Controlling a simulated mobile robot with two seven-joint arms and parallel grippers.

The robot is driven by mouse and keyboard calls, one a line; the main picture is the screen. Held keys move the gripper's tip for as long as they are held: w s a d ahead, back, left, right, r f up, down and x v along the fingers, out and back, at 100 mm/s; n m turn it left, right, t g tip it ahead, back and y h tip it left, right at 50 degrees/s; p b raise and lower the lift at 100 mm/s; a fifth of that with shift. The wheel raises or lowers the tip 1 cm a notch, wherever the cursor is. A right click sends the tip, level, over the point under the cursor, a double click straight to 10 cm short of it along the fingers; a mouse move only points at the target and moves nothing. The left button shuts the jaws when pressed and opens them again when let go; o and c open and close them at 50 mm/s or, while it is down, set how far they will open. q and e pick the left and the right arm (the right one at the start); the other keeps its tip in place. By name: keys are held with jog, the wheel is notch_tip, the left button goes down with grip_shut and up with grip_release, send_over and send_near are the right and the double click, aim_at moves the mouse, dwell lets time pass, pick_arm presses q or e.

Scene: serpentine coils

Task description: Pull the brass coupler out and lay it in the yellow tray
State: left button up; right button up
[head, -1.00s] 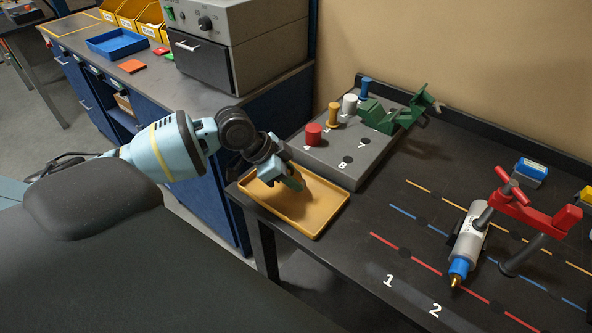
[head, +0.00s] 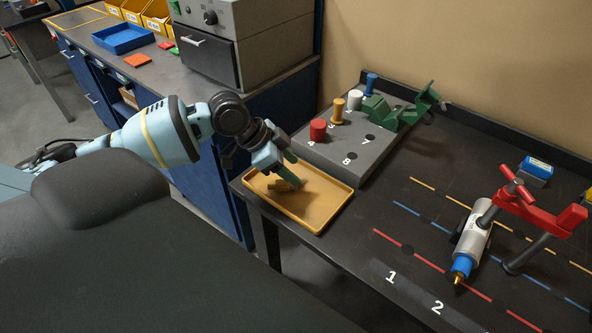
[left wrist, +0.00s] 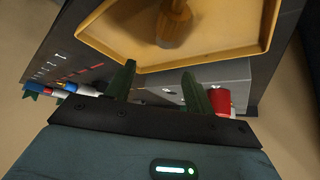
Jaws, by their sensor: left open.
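The yellow tray (head: 327,211) sits at the left corner of the dark bench. The brass coupler (head: 281,187) lies in it, below my left gripper (head: 292,175) and partly hidden by it. In the left wrist view the coupler (left wrist: 174,24) lies in the tray (left wrist: 107,42), beyond the two green fingertips (left wrist: 158,72). The left fingers are apart with nothing between them. My right gripper is not in view.

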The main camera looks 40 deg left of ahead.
aim_at(277, 182)
pick_arm(q)
jog(key=v, duration=0.5)
dwell(0.4)
